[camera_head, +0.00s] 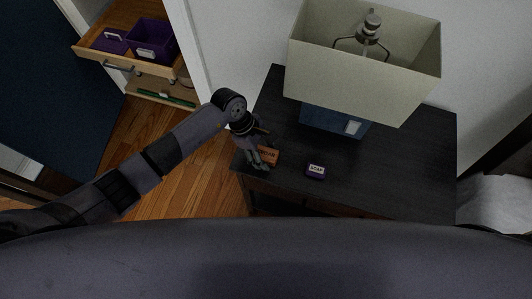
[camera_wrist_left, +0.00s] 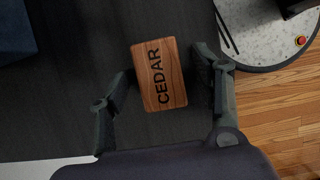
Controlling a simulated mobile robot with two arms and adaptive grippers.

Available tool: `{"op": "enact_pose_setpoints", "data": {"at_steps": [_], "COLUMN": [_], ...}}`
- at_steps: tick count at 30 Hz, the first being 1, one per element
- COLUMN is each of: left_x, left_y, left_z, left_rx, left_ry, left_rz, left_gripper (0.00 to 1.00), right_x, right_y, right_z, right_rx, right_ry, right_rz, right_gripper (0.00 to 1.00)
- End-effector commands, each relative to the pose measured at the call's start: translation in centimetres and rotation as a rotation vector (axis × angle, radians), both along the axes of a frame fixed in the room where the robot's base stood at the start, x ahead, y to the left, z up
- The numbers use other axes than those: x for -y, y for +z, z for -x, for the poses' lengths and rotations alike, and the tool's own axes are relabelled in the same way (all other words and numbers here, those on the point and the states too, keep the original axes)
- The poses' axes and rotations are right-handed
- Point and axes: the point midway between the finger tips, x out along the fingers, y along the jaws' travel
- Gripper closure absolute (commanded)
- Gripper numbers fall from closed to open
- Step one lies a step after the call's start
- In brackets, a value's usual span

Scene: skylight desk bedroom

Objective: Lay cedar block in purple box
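The cedar block (camera_head: 269,153) is a reddish-brown wooden block with dark lettering, on the dark desk near its left end. It also shows in the left wrist view (camera_wrist_left: 159,88), with "CEDAR" readable. My left gripper (camera_head: 262,155) is at the block. In the left wrist view its fingers (camera_wrist_left: 163,65) stand on either side of the block, with small gaps, open. Purple open-topped containers sit in the pulled-out wooden drawer at upper left: a larger purple box (camera_head: 157,34) and a lower one (camera_head: 108,42) left of it, each with a pale front patch. My right gripper is not in view.
A lamp with a large cream shade (camera_head: 340,85) and blue base (camera_head: 322,119) stands behind on the desk (camera_head: 410,165). A white wall edge separates desk and drawer (camera_head: 133,66).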

Motion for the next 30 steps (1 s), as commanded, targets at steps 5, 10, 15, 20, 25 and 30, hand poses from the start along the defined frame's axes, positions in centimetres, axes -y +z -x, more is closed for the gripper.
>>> {"op": "enact_pose_setpoints", "data": {"at_steps": [5,10,15,20,25,30], "left_x": [-0.01,-0.02,-0.02,-0.02,-0.02,0.01], "left_y": [0.04,0.05,0.05,0.06,0.07,0.66], "left_z": [-0.02,-0.03,-0.03,-0.04,-0.04,-0.12], "left_rx": [0.0,0.0,0.0,0.001,0.001,0.003], "left_ry": [0.0,0.0,0.0,0.0,0.0,-0.001], "left_rz": [0.0,0.0,0.0,0.0,0.0,0.001], "left_gripper": [0.55,0.67,0.78,0.89,0.91,0.91], "right_x": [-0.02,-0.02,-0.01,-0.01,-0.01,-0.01], "right_y": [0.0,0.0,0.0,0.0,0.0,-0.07], "right_z": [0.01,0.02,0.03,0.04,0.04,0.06], "right_rx": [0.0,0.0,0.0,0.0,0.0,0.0], "right_ry": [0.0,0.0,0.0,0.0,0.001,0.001], "right_rz": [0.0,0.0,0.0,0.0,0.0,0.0], "right_gripper": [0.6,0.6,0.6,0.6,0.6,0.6]}}
